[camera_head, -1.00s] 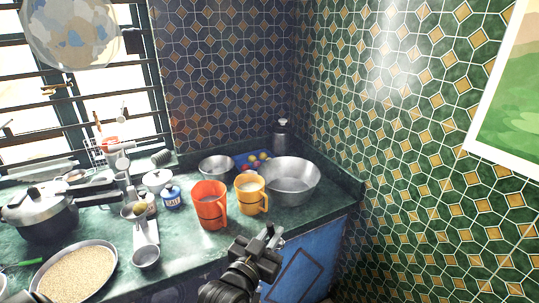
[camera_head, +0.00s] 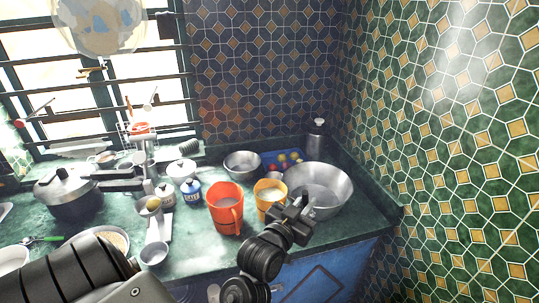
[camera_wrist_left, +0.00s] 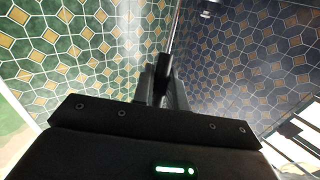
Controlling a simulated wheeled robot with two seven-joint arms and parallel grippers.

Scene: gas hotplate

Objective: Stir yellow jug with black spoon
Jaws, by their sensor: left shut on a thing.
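The yellow jug (camera_head: 264,207) stands upright on the green counter, just right of the orange jug, with pale contents showing at its open top. My left gripper (camera_head: 296,214) is at the yellow jug's right front side and overlaps part of it in the head view; I cannot tell whether they touch. In the left wrist view, my left gripper (camera_wrist_left: 160,88) is shut on a thin dark handle, the black spoon (camera_wrist_left: 173,42), which extends up out of the frame. The spoon's far end is hidden. My right gripper is not in view.
The orange jug (camera_head: 226,212) stands close to the yellow jug's left. A large metal bowl (camera_head: 335,193) is close behind on the right, and a smaller bowl (camera_head: 242,164) stands behind. A pressure cooker (camera_head: 66,195) is at the left. The counter's front edge (camera_head: 345,243) lies below the gripper.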

